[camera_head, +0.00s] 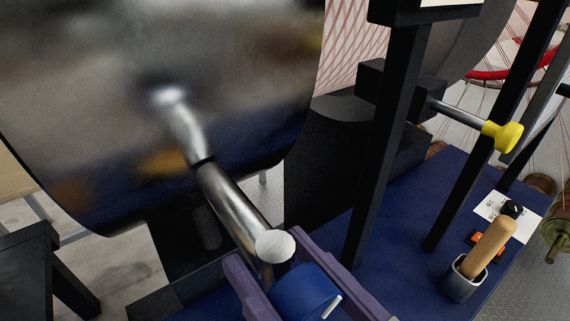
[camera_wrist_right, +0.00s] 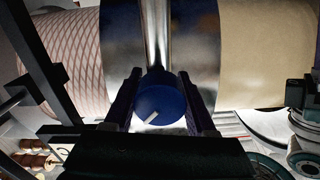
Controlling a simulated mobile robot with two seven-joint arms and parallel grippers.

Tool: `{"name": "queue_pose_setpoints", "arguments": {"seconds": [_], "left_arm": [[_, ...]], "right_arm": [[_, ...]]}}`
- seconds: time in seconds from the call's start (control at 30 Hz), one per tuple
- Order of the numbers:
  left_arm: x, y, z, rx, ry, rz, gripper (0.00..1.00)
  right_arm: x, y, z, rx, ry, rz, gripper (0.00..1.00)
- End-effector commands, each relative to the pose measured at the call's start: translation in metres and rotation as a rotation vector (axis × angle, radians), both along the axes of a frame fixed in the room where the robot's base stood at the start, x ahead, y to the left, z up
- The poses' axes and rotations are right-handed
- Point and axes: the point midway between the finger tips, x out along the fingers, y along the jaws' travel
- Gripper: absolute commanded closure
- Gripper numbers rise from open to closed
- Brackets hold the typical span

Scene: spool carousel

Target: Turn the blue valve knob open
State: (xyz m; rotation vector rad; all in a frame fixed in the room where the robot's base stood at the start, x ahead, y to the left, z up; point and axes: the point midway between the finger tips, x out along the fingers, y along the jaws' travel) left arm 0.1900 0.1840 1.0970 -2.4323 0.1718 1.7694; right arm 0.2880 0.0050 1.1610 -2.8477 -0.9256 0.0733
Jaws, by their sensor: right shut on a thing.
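The blue valve knob (camera_head: 303,291) is at the bottom of the head view, beside the end of a shiny metal pipe (camera_head: 232,205). It also shows in the middle of the right wrist view (camera_wrist_right: 161,97). The finger pads are partly hidden by the knob. My left gripper does not show.
A large shiny drum (camera_head: 70,100) fills the upper left. Black posts (camera_head: 385,140) stand on a blue bench top (camera_head: 400,230). At the right are a yellow knob (camera_head: 503,135) on a rod, a wooden handle (camera_head: 487,247) in a small cup (camera_head: 460,284), and a white card (camera_head: 493,207).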

Motion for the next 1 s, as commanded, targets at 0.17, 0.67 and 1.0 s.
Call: {"name": "queue_pose_setpoints", "arguments": {"seconds": [0.17,0.67,1.0], "left_arm": [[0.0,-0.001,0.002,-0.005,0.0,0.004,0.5],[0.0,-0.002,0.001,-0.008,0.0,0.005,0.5],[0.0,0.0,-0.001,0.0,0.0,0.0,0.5]], "right_arm": [[0.0,0.0,0.0,0.052,0.036,0.0,0.99],[0.0,0.0,0.0,0.049,0.033,0.0,0.14],[-0.012,-0.008,-0.002,0.046,0.035,-0.001,0.14]]}}
